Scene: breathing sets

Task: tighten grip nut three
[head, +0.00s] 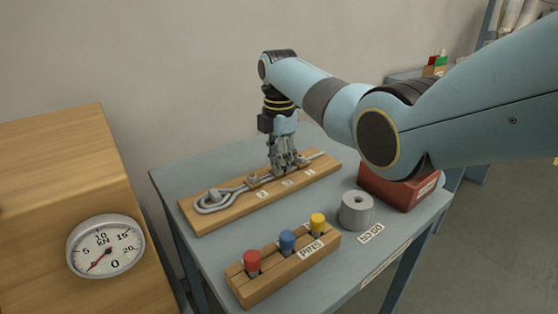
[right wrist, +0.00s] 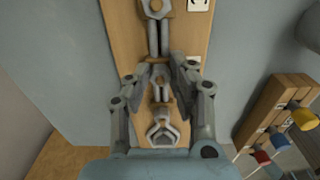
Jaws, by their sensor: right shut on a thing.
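A wire rope with a looped end lies along a wooden board (head: 225,208) on the blue-grey table, with several grip fittings along it. One grip (head: 253,180) shows left of my right gripper in the head view. My right gripper (head: 285,164) points down over the rope, shut on a grip nut (right wrist: 160,77) that shows between its fingers (right wrist: 159,80) in the right wrist view. Another grip nut (right wrist: 157,8) lies farther along the board, at the top. The small label beside the held nut is partly hidden, so I cannot read its number. My left gripper is out of view.
A pin block (head: 290,270) with red, blue and yellow pins stands at the table's front. A grey cylinder (head: 356,210) and a dark red box (head: 397,187) are to the right.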

